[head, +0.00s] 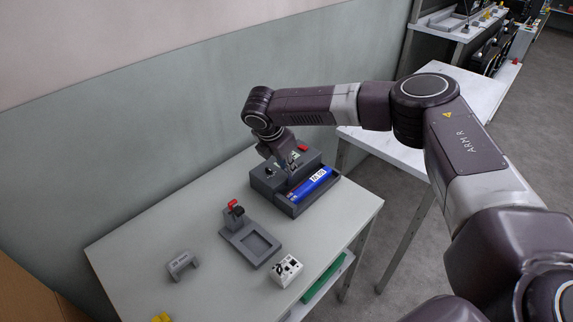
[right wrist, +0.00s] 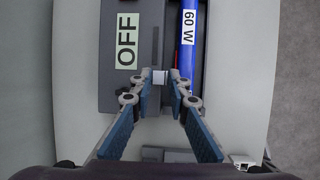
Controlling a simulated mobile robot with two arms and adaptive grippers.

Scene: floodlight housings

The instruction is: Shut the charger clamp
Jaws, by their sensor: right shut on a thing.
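The charger, a dark grey box (head: 266,184), stands at the far right part of the table, and a blue cylinder (head: 312,187) with a white label lies in its trough. In the right wrist view the cylinder (right wrist: 190,62) reads "60 W", and a pale "OFF" label (right wrist: 127,42) is on the box beside it. My right gripper (right wrist: 160,77) is over the box and shut on a small light grey piece (right wrist: 157,77) between label and cylinder; I cannot tell for certain that it is the clamp's handle. My left gripper is not in view.
A grey fixture (head: 236,236) with a red-tipped upright part and a recess stands in front of the charger. A white socket block (head: 287,270), a grey bracket (head: 182,264) and a yellow piece (head: 160,317) are on the table (head: 140,240).

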